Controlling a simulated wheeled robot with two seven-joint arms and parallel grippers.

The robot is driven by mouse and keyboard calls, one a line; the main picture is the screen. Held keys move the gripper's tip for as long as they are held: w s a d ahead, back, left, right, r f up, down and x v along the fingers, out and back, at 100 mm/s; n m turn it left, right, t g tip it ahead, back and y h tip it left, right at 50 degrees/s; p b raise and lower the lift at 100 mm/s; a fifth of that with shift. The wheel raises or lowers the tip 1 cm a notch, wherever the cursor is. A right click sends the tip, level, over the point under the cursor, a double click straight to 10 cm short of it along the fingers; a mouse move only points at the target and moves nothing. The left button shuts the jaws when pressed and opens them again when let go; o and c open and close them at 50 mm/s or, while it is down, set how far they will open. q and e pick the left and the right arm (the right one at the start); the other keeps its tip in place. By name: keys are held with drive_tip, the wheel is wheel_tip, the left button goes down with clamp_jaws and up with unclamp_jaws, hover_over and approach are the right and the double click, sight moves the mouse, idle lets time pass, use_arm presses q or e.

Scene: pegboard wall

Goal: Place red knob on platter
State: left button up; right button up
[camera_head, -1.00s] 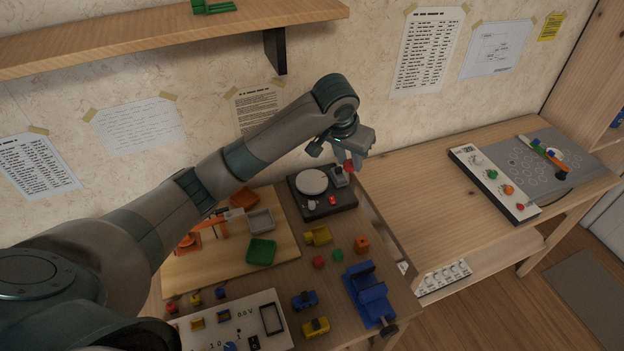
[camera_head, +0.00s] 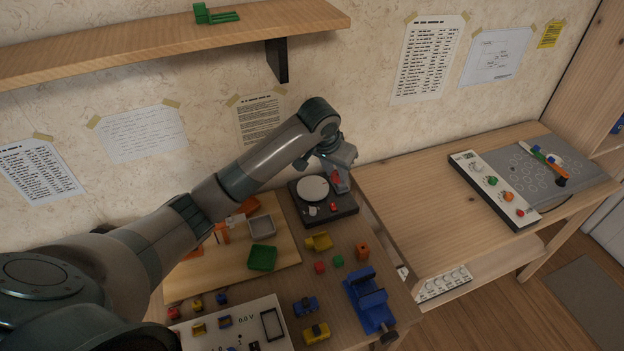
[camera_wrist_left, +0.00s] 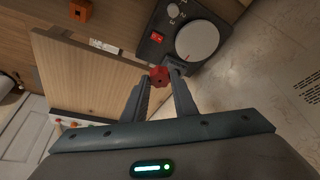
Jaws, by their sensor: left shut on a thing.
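The red knob (camera_wrist_left: 159,75) is held between the fingertips of my left gripper (camera_wrist_left: 161,80) in the left wrist view. In the head view the knob (camera_head: 335,176) shows at the tips of my left gripper (camera_head: 337,180), over the back right part of the black turntable box. The platter is a pale round disc (camera_head: 312,188) on that box, just left of the gripper; it is bare. In the wrist view the platter (camera_wrist_left: 197,41) lies beyond the fingertips, to the upper right. The knob looks apart from it. My right gripper is out of view.
The turntable box (camera_head: 347,210) carries a grey arm piece and a red switch (camera_head: 333,206). Several coloured blocks and a blue vise-like piece (camera_head: 369,299) stand in front. A grey bin (camera_head: 262,226) is at left.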

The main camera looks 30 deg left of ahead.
use_arm(q)
drive_tip(key=w+a+f, duration=0.1)
drive_tip(key=a, duration=0.2)
drive_tip(key=w+a+f+p, duration=0.1)
drive_tip(key=a+f, duration=0.1)
drive_tip(key=a, duration=0.1)
drive_tip(key=a+f+p, duration=0.1)
drive_tip(key=a+f, duration=0.1)
drive_tip(key=a, duration=0.1)
drive_tip(key=shift+w+f, duration=0.25)
drive_tip(key=shift+w, duration=0.15)
drive_tip(key=shift+d, duration=0.1)
drive_tip(key=shift+f, duration=0.1)
drive_tip(key=shift+f+p, duration=0.3)
drive_tip(key=shift+p, duration=0.1)
wheel_tip(320, 180, down, 2)
drive_tip(key=shift+f+p, duration=0.1)
drive_tip(key=shift+p, duration=0.35)
drive_tip(key=shift+f, duration=0.45)
drive_tip(key=shift+f, duration=0.15)
